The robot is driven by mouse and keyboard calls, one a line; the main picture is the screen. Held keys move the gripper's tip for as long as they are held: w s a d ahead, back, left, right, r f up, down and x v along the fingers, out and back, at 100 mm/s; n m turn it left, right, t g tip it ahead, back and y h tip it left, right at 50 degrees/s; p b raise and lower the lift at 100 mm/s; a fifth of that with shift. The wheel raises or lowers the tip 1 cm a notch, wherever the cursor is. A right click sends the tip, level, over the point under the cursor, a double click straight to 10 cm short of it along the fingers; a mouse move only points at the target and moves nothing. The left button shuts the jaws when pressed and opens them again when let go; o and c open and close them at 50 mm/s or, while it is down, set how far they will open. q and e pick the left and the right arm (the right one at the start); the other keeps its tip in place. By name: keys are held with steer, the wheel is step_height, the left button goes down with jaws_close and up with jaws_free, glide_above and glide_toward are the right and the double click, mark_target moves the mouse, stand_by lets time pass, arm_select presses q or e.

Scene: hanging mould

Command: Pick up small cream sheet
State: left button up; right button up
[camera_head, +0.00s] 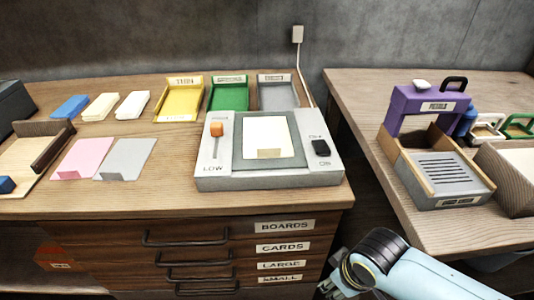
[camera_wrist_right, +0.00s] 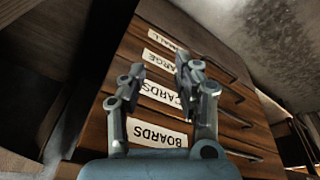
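A cream sheet (camera_head: 266,131) lies on the dark grey plate of the grey device (camera_head: 213,182), with a small tan tab at its front edge. Two small cream or white blocks, one on the left (camera_head: 100,107) and one on the right (camera_head: 132,105), sit at the back left of the table; I cannot tell whether they are sheets. My right gripper (camera_head: 334,284) is low, in front of the drawer cabinet and well below the tabletop. In the right wrist view, the right gripper (camera_wrist_right: 163,74) is open and empty, facing the labelled drawers. My left gripper is not in view.
Pink (camera_head: 82,156) and grey (camera_head: 125,158) sheets lie left of the device. Yellow (camera_head: 179,98), green (camera_head: 229,93) and grey (camera_head: 279,92) trays stand behind. Drawers (camera_head: 190,240) are shut. A purple press (camera_head: 425,110) stands on the right table, across a gap.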

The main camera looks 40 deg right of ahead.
steer(key=w+a+r+n+y+p, duration=0.15)
steer(key=w+r, duration=0.25)
steer(key=r, duration=0.6)
steer(key=w+r+n+h+p, duration=0.1)
steer(key=w+r+n+p, duration=0.15)
steer(key=r, duration=0.75)
steer(key=n+y, duration=0.4)
steer(key=n, duration=0.3)
glide_toward(269, 148)
steer(key=x, duration=0.3)
steer(key=shift+w+d+f, duration=0.1)
steer(key=shift+w+f, duration=0.2)
steer(key=shift+f, duration=0.1)
steer(key=x, duration=0.4)
steer(key=shift+s+a+f, duration=0.1)
steer(key=shift+a+f, duration=0.1)
steer(key=shift+a, duration=0.1)
steer(key=shift+f, duration=0.35)
steer(key=shift+c, duration=0.2)
